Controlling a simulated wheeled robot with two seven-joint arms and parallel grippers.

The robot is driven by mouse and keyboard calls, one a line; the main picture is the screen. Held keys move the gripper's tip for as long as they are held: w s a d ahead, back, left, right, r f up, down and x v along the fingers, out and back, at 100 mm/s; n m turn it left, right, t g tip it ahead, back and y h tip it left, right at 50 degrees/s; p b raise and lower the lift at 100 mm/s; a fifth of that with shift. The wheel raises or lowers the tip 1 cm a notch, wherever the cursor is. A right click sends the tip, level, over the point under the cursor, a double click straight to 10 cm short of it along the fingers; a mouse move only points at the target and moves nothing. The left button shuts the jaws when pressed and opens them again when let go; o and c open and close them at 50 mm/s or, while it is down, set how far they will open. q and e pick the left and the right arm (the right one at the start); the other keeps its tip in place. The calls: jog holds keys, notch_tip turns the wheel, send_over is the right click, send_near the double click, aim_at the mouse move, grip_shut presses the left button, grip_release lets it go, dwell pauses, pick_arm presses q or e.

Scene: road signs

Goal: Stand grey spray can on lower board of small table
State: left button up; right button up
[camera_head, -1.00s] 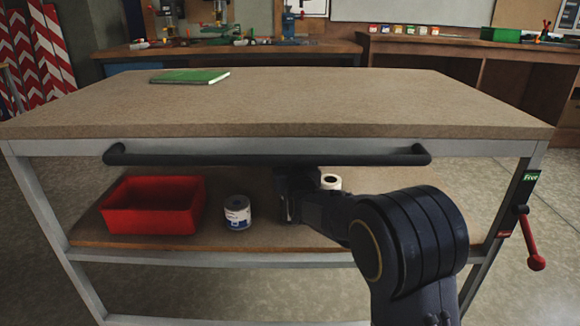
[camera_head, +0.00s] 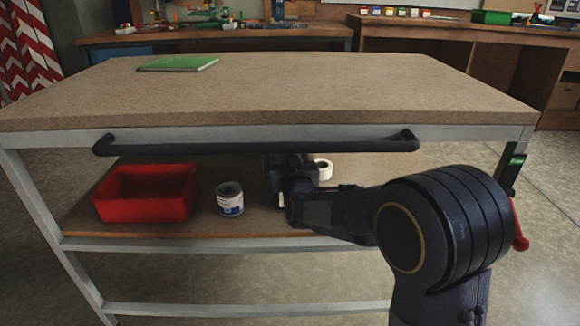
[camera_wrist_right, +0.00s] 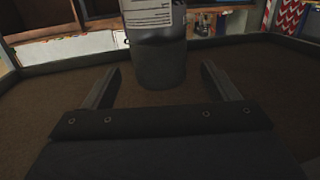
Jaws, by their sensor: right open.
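The grey spray can (camera_wrist_right: 160,55) stands upright on the lower board (camera_wrist_right: 60,105) in the right wrist view. It is dark grey with a white printed label, and its top is cut off by the frame. My right gripper (camera_wrist_right: 161,73) is open, with one finger to each side of the can and a gap on both sides. In the head view my right gripper (camera_head: 285,178) is under the tabletop over the lower board (camera_head: 250,222), and the can is hidden there. The small table (camera_head: 300,95) fills the middle. My left gripper is out of view.
On the lower board are a red bin (camera_head: 146,207), a tin with a blue and white label (camera_head: 230,199) and a white roll (camera_head: 323,170) close beside my right gripper. A black handle bar (camera_head: 255,147) crosses the front. A green book (camera_head: 178,63) lies on the tabletop.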

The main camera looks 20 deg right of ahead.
jog(key=s+f+g+y, duration=0.1)
jog(key=s+f+g, duration=0.2)
jog(key=s, duration=1)
jog(key=s+f+g+y, duration=0.2)
jog(key=s+g, duration=0.3)
jog(key=s, duration=0.9)
jog(key=s+f+g+y+p, duration=0.1)
jog(key=s+f+g+y, duration=0.1)
jog(key=s, duration=1.1)
notch_tip(320, 180, down, 2)
jog(key=shift+s+d+f+m+g, duration=0.1)
jog(key=shift+s+d+m+g, duration=0.2)
jog(key=shift+g, duration=0.6)
